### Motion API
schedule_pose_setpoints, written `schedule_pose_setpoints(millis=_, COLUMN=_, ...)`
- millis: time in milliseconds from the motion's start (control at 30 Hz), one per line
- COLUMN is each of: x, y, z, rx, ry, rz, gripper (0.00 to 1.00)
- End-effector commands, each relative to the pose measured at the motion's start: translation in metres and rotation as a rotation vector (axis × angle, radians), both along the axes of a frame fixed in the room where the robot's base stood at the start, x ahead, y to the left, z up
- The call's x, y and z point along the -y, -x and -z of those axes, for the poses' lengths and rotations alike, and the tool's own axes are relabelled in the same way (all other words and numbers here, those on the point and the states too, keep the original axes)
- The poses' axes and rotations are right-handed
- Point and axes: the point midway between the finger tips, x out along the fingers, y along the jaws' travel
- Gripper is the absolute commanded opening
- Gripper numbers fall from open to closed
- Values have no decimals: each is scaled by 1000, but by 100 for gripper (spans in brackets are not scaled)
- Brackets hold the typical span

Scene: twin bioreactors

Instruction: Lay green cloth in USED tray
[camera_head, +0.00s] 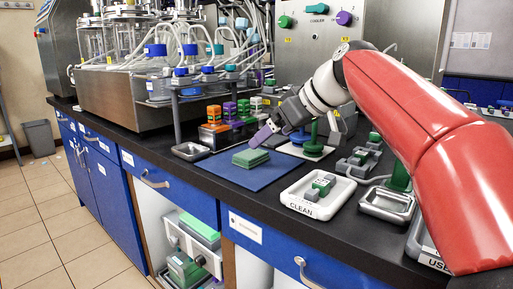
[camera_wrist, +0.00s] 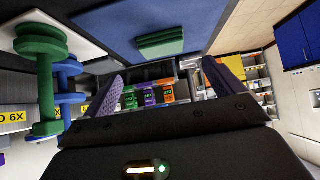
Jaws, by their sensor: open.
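The green cloth (camera_head: 250,157) lies as a folded stack on a blue mat (camera_head: 245,178) on the black bench. It also shows near the top of the wrist view (camera_wrist: 160,42). My gripper (camera_head: 264,134) is just above and to the right of the cloth, apart from it. In the wrist view its two purple-padded fingers (camera_wrist: 165,80) are spread wide with nothing held between them. The USED tray (camera_head: 434,262) is at the lower right of the head view, mostly hidden behind my red arm; only part of its rim and label shows.
A white CLEAN tray (camera_head: 292,201) holding a green-and-grey part stands at the bench's front edge. Green and blue spool-shaped pieces (camera_head: 313,145) stand close right of my gripper. Coloured blocks (camera_head: 222,120), an empty metal dish (camera_head: 190,151) and a tubing rack are behind and left.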

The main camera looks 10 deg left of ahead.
Motion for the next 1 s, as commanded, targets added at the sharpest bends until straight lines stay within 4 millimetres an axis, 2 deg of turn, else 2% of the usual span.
schedule_pose_setpoints(millis=167, x=-8, y=-4, z=8, rx=0, ry=-1, rz=-4, gripper=94)
schedule_pose_setpoints(millis=633, x=-48, y=-18, z=51, rx=-2, ry=0, rz=-3, gripper=94)
schedule_pose_setpoints(millis=933, x=-53, y=-21, z=55, rx=1, ry=-1, rz=-1, gripper=94)
schedule_pose_setpoints(millis=1000, x=-52, y=-21, z=55, rx=1, ry=-1, rz=-1, gripper=87)
